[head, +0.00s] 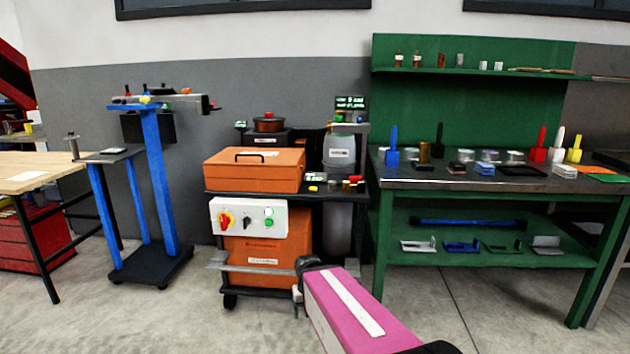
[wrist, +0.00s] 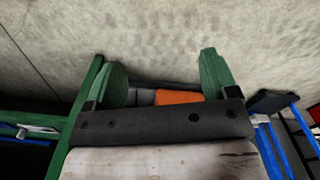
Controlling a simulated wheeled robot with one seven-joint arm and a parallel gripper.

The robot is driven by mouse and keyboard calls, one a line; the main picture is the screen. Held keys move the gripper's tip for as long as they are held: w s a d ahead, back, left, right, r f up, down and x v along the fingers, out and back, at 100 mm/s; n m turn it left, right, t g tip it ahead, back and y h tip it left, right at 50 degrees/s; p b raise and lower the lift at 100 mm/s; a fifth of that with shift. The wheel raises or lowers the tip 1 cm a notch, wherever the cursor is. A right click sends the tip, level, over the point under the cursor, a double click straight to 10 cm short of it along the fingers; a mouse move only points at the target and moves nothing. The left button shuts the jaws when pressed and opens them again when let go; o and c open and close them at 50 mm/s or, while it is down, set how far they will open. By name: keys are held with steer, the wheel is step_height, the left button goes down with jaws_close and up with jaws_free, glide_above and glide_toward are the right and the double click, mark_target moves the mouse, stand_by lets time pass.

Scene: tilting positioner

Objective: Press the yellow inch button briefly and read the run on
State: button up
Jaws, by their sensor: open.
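A blue stand (head: 160,180) at the left carries a bar with several small coloured knobs on top. One of them is a small yellow knob (head: 145,99); it is too small to tell whether it is the inch button. A small dark display with green text (head: 350,102) stands above the cart at the centre; its text is unreadable here. My gripper shows in the wrist view (wrist: 162,78) with its two green fingers wide apart and nothing between them.
The cart has an orange case (head: 254,170) and a white switch panel (head: 250,219) with red, black and green controls. A green workbench (head: 470,185) with several tools stands at the right. A wooden table (head: 35,168) is at the left. Grey floor lies open in front.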

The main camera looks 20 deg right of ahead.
jaws_close()
stand_by(1.6)
